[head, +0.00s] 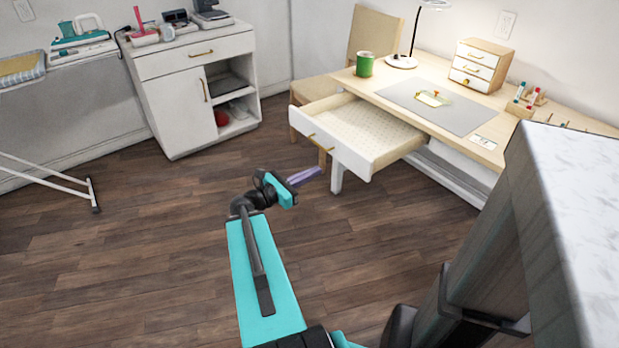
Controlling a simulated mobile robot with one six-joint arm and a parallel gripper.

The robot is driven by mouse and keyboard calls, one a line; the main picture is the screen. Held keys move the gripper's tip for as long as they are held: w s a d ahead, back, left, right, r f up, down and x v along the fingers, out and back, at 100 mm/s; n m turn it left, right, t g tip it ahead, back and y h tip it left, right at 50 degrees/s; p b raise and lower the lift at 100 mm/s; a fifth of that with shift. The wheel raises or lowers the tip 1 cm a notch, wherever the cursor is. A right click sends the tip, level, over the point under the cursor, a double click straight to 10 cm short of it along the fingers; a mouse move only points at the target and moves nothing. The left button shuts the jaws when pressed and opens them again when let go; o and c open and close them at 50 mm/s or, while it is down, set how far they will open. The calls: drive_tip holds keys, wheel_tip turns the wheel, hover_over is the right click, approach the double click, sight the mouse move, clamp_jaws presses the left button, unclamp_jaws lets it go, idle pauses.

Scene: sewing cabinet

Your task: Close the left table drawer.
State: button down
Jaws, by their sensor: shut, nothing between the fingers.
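The left table drawer (378,160) is pulled well out of the wooden table (385,84). It has a white front with a brass handle (321,143) and a pale patterned bottom, and looks empty. My gripper (306,177), with purple fingers, is shut and empty. In the head view it shows just below and left of the drawer front. I cannot tell how far apart they are in depth, but no contact is visible.
A wooden chair (371,38) stands behind the table's left end. A white cabinet (166,98) is at the back left. The floor (150,235) is clear.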

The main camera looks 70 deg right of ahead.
sight(348, 155)
drive_tip(key=shift+b+x, duration=3.95)
drive_tip(key=shift+x, duration=2.1)
